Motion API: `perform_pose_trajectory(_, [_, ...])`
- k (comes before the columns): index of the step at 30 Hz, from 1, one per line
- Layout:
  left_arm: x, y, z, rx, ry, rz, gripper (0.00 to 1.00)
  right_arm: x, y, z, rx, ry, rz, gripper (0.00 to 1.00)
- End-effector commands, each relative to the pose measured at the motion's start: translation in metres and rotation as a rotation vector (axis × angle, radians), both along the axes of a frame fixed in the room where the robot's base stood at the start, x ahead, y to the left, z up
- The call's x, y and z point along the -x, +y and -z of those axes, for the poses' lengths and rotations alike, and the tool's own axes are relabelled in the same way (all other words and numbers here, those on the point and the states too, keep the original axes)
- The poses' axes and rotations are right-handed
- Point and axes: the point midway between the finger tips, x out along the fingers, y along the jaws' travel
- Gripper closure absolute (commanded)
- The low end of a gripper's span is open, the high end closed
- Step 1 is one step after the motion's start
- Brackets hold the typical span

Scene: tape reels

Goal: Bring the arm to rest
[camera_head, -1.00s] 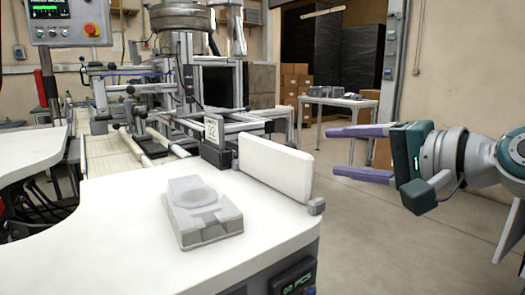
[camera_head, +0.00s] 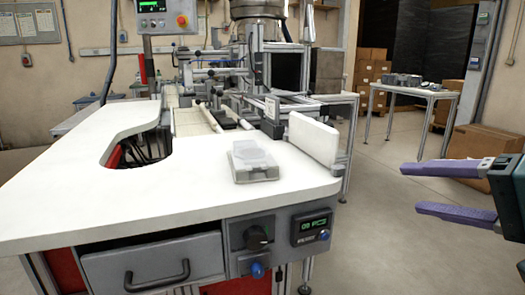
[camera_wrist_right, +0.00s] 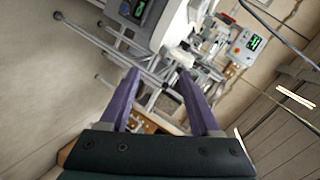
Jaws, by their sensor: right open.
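My right gripper (camera_head: 432,188) is at the right edge of the head view, with its two purple fingers apart and nothing between them. It hangs in free air to the right of the white worktable (camera_head: 110,205). The wrist view shows the same gripper (camera_wrist_right: 158,80) open and empty, with the machine and table beyond it at a tilt. My left gripper is not in view.
A white upright panel (camera_head: 314,138) stands at the table's right edge. The table front has a drawer (camera_head: 150,268) and a counter display (camera_head: 311,226). Machinery stands behind. A table with small grey parts (camera_head: 414,88) and cardboard boxes (camera_head: 484,143) are at the back right. Open floor lies between.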

Motion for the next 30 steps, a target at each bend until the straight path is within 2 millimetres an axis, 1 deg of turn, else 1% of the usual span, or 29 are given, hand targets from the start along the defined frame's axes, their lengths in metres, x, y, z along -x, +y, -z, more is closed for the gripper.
perform_pose_trajectory(1, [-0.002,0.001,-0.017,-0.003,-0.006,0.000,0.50,0.012,0.009,-0.003,0.060,0.025,-0.037,0.36])
perform_pose_trajectory(5, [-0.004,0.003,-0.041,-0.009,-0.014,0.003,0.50,0.049,0.030,0.010,0.248,0.094,-0.146,0.36])
perform_pose_trajectory(8, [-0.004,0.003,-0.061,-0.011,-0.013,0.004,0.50,0.083,0.042,0.015,0.405,0.150,-0.242,0.36])
perform_pose_trajectory(9, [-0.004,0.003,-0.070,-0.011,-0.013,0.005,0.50,0.098,0.046,0.015,0.468,0.174,-0.282,0.36])
perform_pose_trajectory(11, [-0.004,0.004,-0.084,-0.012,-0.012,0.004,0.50,0.122,0.050,0.014,0.565,0.212,-0.343,0.36])
perform_pose_trajectory(12, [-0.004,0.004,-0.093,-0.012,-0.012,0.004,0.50,0.139,0.051,0.012,0.631,0.240,-0.385,0.36])
perform_pose_trajectory(14, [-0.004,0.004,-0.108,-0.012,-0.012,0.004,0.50,0.165,0.052,0.007,0.725,0.283,-0.445,0.36])
perform_pose_trajectory(15, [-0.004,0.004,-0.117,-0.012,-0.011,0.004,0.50,0.183,0.051,0.001,0.788,0.315,-0.488,0.36])
perform_pose_trajectory(17, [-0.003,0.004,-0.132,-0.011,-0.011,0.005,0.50,0.209,0.047,-0.009,0.874,0.365,-0.544,0.36])
perform_pose_trajectory(18, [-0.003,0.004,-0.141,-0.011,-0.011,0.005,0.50,0.225,0.045,-0.016,0.926,0.400,-0.580,0.36])
perform_pose_trajectory(20, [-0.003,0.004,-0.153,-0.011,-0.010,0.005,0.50,0.249,0.039,-0.029,0.996,0.454,-0.627,0.36])
perform_pose_trajectory(21, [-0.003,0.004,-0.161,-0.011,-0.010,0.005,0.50,0.265,0.035,-0.039,1.036,0.491,-0.659,0.36])
perform_pose_trajectory(22, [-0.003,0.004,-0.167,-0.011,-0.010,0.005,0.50,0.275,0.032,-0.046,1.061,0.515,-0.677,0.36])
perform_pose_trajectory(24, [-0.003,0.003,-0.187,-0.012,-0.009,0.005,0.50,0.268,0.031,-0.066,1.059,0.503,-0.668,0.36])
perform_pose_trajectory(26, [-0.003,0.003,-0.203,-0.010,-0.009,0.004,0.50,0.268,0.031,-0.082,1.059,0.503,-0.668,0.36])
perform_pose_trajectory(29, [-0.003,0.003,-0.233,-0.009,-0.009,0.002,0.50,0.267,0.031,-0.112,1.058,0.502,-0.668,0.36])
perform_pose_trajectory(30, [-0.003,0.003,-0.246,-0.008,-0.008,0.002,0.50,0.267,0.031,-0.125,1.058,0.502,-0.667,0.36])
